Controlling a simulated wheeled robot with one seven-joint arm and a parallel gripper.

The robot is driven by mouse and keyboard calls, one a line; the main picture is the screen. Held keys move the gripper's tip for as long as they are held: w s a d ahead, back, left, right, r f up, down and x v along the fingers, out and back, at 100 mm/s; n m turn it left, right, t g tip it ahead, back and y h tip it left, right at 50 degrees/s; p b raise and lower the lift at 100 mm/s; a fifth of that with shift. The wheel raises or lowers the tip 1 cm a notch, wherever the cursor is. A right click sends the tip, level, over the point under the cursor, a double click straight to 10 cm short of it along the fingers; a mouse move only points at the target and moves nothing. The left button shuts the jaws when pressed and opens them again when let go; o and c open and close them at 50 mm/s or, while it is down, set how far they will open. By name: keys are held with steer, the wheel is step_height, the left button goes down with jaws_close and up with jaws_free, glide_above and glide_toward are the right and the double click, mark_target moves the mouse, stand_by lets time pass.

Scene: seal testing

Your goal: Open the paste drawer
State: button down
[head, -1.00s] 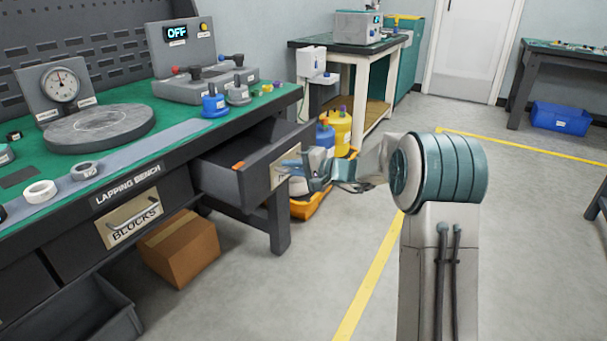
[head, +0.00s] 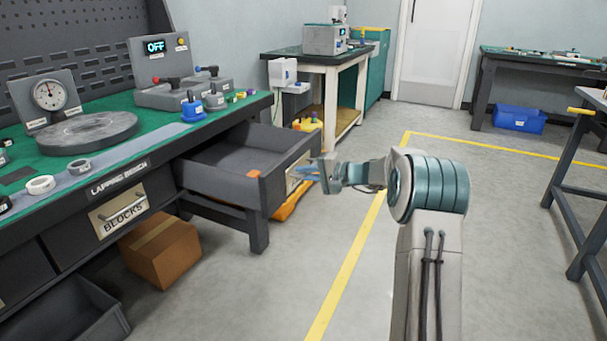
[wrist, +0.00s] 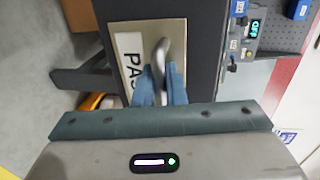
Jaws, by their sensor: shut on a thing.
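The paste drawer (head: 222,168) stands pulled well out of the bench in the head view, its grey interior open to view. An orange item (head: 253,174) shows at its near edge. In the wrist view its front carries a pale label plate (wrist: 122,52) reading "PAS", the rest hidden, and a curved metal handle (wrist: 161,52). My gripper (wrist: 160,84) is shut on the handle, its blue fingers at the drawer front. In the head view my gripper (head: 312,173) is at the right side of the drawer front, where the handle is mostly hidden.
The lapping bench (head: 119,185) has a closed blocks drawer (head: 118,212) at left. A cardboard box (head: 160,250) sits on the floor below. An orange tray (head: 288,205) lies behind the open drawer.

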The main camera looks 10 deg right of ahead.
steer(key=shift+s+a, duration=0.15)
steer(key=shift+a, duration=0.1)
steer(key=c, duration=1.9)
jaws_free()
steer(key=shift+a, duration=0.1)
steer(key=shift+s+d, duration=0.1)
steer(key=shift+d, duration=0.25)
steer(key=p+v, duration=0.3)
steer(key=v, duration=1)
steer(key=shift+r+p, duration=0.1)
steer(key=shift+p, duration=0.25)
